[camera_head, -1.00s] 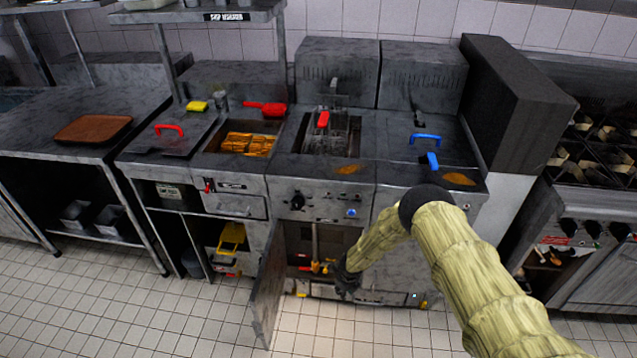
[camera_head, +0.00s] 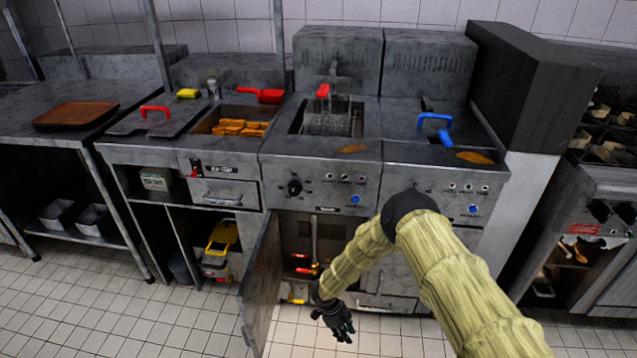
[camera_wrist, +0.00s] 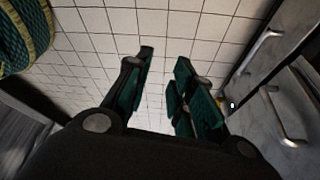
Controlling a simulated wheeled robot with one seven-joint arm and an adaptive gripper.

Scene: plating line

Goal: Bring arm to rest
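My gripper (camera_head: 338,328) hangs low in front of the fryer cabinet, with its fingers pointing down toward the tiled floor. My arm, in a yellowish sleeve, reaches in from the lower right. In the wrist view my gripper (camera_wrist: 164,85) shows two dark green fingers spread apart, with only floor tiles (camera_wrist: 150,22) between them. It holds nothing. The open cabinet door (camera_head: 262,285) stands just left of my gripper, apart from it.
The open cabinet (camera_head: 318,240) shows a valve handle and red and yellow parts inside. Cabinet handles (camera_wrist: 288,118) lie to the right in the wrist view. The fryer counter (camera_head: 330,150) is above my gripper. The floor (camera_head: 160,325) at left is clear.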

